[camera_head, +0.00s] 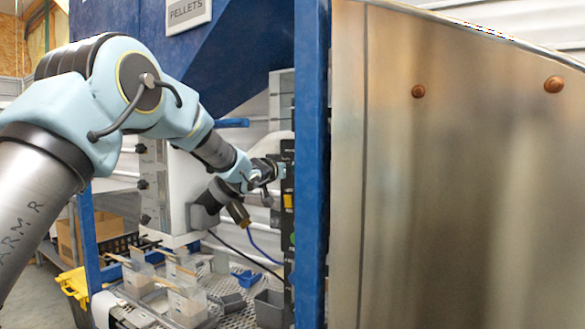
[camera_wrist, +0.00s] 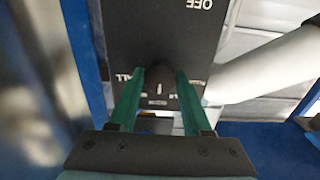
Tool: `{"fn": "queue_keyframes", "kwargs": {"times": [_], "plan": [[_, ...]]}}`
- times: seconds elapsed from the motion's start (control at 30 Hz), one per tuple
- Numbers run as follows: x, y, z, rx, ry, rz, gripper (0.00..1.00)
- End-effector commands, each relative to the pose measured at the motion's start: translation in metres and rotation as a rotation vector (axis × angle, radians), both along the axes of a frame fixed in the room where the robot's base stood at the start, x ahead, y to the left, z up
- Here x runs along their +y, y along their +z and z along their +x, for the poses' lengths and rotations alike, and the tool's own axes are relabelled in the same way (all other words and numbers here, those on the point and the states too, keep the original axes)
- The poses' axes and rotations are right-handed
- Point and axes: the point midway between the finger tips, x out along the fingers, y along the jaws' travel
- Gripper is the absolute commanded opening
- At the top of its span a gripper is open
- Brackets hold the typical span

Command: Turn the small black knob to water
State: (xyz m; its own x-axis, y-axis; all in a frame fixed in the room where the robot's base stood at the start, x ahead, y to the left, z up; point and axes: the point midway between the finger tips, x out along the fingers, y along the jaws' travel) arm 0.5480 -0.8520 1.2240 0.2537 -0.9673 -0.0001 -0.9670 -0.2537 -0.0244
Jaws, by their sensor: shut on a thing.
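The small black knob (camera_wrist: 158,72) sits on a dark panel (camera_wrist: 135,35) in the wrist view, with the knob between the two green fingers of my gripper (camera_wrist: 159,78). The gripper is shut on the knob. The panel shows "OFF" upside down at the top right and "ALL" at the left. Other lettering near the fingers is partly covered and too small to read. In the head view my arm reaches to the narrow dark panel (camera_head: 288,215), seen edge-on behind a blue post. The knob and fingertips cannot be made out there.
The blue post (camera_head: 311,160) and a large metal sheet (camera_head: 460,170) stand close on the right in the head view. A white pipe (camera_wrist: 265,68) runs beside the panel in the wrist view. Below my arm, a bench holds small boxes (camera_head: 187,300) and a grey bin (camera_head: 269,309).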

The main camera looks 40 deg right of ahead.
Motion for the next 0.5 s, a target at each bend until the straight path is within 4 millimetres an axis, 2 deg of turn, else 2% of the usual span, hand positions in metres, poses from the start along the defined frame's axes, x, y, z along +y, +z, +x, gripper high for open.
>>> {"fn": "queue_keyframes", "kwargs": {"times": [0.27, 0.5], "plan": [[-0.0001, -0.0023, -0.0002, -0.082, 0.0, 0.019, 0.0], [0.0003, -0.0032, -0.0001, -0.25, 0.001, 0.063, 0.0]]}}
